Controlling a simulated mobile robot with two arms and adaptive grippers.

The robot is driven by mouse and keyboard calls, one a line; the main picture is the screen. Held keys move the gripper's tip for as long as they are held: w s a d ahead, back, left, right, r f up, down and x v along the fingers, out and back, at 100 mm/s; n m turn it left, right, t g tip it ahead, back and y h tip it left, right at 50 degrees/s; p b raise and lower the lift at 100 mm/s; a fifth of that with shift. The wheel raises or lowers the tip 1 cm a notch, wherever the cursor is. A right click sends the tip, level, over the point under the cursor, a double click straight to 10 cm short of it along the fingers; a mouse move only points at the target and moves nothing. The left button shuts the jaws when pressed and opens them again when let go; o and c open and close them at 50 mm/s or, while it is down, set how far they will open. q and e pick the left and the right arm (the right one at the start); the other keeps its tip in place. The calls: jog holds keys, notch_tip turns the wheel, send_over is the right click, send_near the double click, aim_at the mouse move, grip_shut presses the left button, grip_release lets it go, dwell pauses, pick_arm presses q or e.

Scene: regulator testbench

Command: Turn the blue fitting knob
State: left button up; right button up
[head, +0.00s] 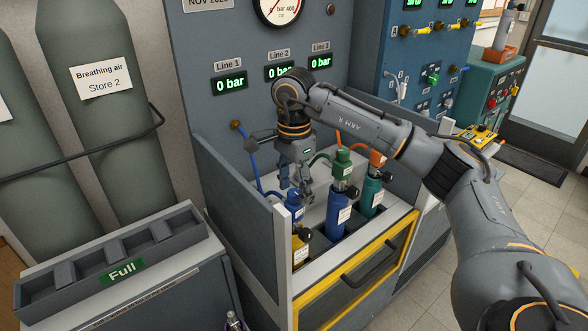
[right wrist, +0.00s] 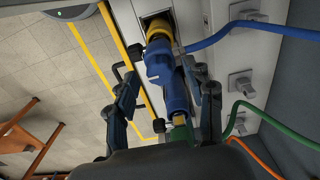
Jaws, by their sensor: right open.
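The blue fitting (head: 295,207) sits on top of a yellow cylinder (head: 301,250) in the front-left slot of the bench. In the right wrist view the blue fitting (right wrist: 159,62) lies between the two fingers, and the yellow cylinder (right wrist: 158,26) shows beyond it. My right gripper (head: 296,190) points down just above the fitting, with its fingers apart. It also shows open in the right wrist view (right wrist: 165,78); I cannot tell whether a finger touches the fitting. The fingers partly hide the fitting in the head view. My left gripper is not in view.
A blue cylinder (head: 338,217) with a green fitting (head: 342,165) and a teal cylinder (head: 370,193) with an orange fitting (head: 377,157) stand close on the right. Hoses run to the back panel. A grey side wall (head: 240,207) bounds the left.

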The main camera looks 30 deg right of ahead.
aim_at(294, 191)
notch_tip(294, 191, up, 11)
jog(key=shift+r, duration=0.2)
dwell(0.4)
